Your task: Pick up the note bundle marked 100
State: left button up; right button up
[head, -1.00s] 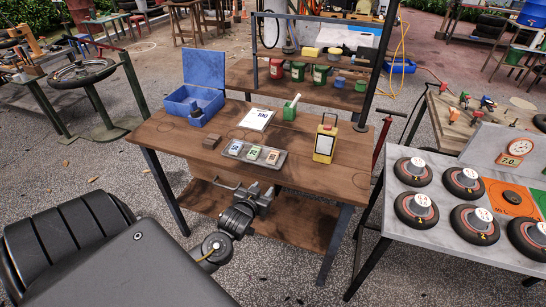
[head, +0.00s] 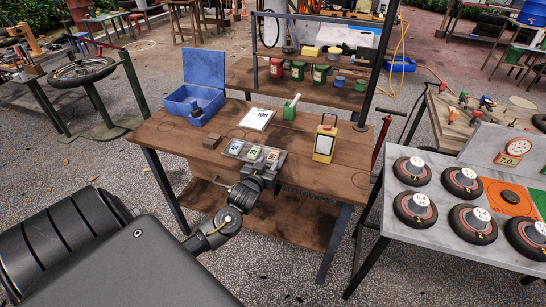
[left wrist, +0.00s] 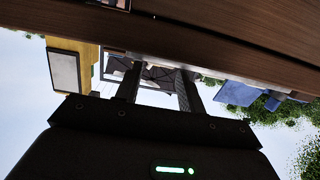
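A white card (head: 258,119) behind the tray reads 100. My left gripper (head: 264,170) is at the front edge of the tray, close to the right-hand bundle, and partly hides the tray's front. In the left wrist view its two fingers (left wrist: 158,85) stand apart with nothing between them. My right gripper is out of view.
A blue open box (head: 190,98) stands at the back left of the table (head: 180,140). A green container (head: 290,109) and a yellow lantern-like thing (head: 325,140) stand to the right. The table's right front is clear.

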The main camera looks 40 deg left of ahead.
aim_at(272, 157)
pick_arm(q)
jog(key=p+x, duration=0.1)
jog(key=x, duration=0.3)
jog(key=shift+w+a+f, duration=0.15)
jog(key=shift+w, duration=0.2)
jog(key=c, duration=0.6)
